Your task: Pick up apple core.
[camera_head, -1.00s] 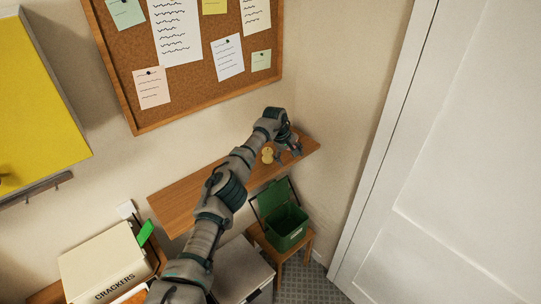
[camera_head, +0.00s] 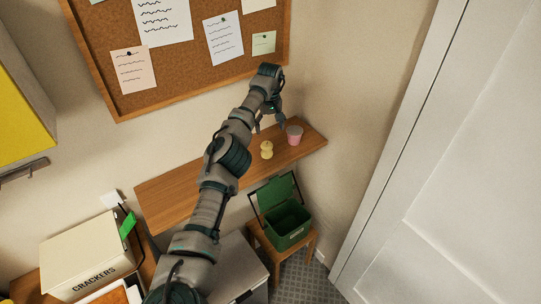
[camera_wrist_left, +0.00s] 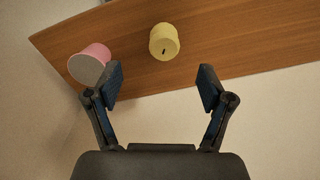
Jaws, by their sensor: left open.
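The pale yellow apple core (camera_head: 266,150), with a narrow waist, stands on the wooden wall shelf (camera_head: 190,184) toward its right end. In the left wrist view the apple core (camera_wrist_left: 164,41) shows almost end-on, a dark stem on its near end, ahead of the gap between my fingers. My left gripper (camera_head: 268,122) is above the shelf, over and behind the apple core. In the left wrist view the left gripper (camera_wrist_left: 160,85) has its fingers apart with nothing between them. My right gripper is not in view.
A corkboard (camera_head: 180,95) hangs above. A crackers box (camera_head: 85,258) is lower left.

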